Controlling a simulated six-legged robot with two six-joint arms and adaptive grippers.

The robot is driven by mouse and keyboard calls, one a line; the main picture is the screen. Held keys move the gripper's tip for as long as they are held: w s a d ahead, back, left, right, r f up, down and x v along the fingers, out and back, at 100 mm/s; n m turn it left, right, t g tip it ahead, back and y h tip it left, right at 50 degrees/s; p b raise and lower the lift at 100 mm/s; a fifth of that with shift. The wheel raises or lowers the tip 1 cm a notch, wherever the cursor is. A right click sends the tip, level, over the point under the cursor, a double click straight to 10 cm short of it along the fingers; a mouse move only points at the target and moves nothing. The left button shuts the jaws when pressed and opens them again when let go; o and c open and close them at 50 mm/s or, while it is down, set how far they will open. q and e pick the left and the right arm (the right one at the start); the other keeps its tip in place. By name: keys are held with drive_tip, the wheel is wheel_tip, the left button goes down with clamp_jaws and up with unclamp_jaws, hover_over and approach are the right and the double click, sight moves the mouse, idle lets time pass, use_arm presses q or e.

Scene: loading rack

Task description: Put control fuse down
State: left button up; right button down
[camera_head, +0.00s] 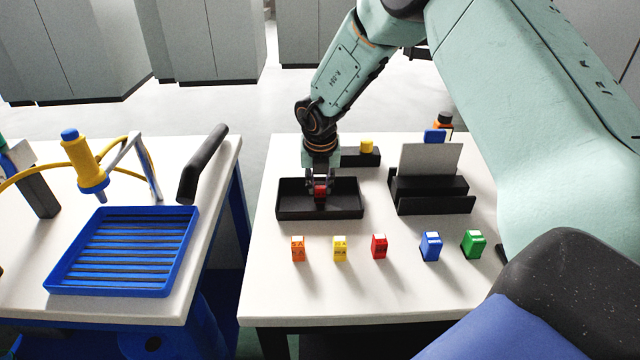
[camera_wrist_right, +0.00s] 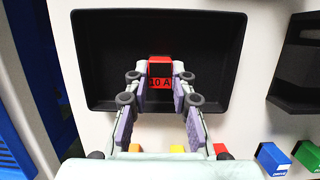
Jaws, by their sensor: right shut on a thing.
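The control fuse appears to be the red block (camera_head: 320,191) in my right gripper (camera_head: 320,187), at the black tray (camera_head: 349,211) on the right table. In the right wrist view the red fuse (camera_wrist_right: 160,72) is marked "10 A" and sits between the fingertips of my right gripper (camera_wrist_right: 160,82). The gripper is shut on it, over the inside of the black tray (camera_wrist_right: 102,62). I cannot tell whether the fuse touches the tray floor. My left gripper is not in view.
Several coloured fuses stand in a row in front of the tray, among them a red one (camera_head: 379,246) and a blue one (camera_head: 431,246). A black holder (camera_head: 430,187) with a grey plate stands right of the tray. A blue slatted tray (camera_head: 190,225) lies on the left table.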

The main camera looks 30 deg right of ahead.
drive_tip(key=shift+w+a, duration=0.15)
drive_tip(key=shift+w, duration=0.05)
drive_tip(key=shift+f, duration=0.15)
drive_tip(key=shift+f, duration=0.15)
drive_tip(key=c, duration=1.4)
unclamp_jaws()
drive_tip(key=shift+s+d, duration=0.1)
drive_tip(key=shift+d, duration=0.1)
drive_tip(key=shift+o, duration=1.3)
drive_tip(key=shift+a, duration=0.1)
